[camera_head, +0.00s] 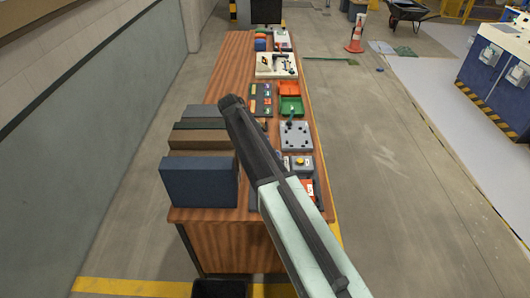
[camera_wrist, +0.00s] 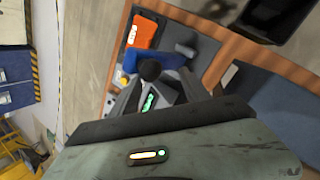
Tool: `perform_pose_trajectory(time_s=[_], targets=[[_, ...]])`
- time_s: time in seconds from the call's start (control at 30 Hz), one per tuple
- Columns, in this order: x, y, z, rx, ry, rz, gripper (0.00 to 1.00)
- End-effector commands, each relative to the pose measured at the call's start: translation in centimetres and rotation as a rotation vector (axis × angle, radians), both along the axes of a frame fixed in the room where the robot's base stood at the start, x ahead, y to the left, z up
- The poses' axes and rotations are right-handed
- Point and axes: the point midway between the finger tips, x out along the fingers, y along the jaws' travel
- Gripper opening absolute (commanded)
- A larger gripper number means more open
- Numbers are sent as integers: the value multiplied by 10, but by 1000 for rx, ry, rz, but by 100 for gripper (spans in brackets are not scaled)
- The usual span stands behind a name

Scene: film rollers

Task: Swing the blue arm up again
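The blue arm (camera_wrist: 158,58) is a short blue bar on a dark board beside an orange block (camera_wrist: 143,32) in the wrist view. A round black knob (camera_wrist: 149,70) shows at its near side. My gripper (camera_wrist: 158,82) has its two dark fingers spread, with the knob near their tips. I cannot tell whether either finger touches it. In the head view my own arm covers the gripper and the blue arm; the orange part (camera_head: 308,186) shows beside it near the bench's front end.
The wooden bench (camera_head: 225,236) carries upright dark blocks at left, including a blue one (camera_head: 198,182). Farther back are a grey plate with a lever (camera_head: 296,136), a green tray (camera_head: 291,106) and an orange tray (camera_head: 289,89). Open floor lies right of the bench.

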Motion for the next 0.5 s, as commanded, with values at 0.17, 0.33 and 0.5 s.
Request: perform_pose_trajectory(time_s=[0.17,0.33,0.5], targets=[[1,14,9,0,-1,1,53],[1,25,16,0,-1,3,53],[1,30,17,0,-2,2,53]])
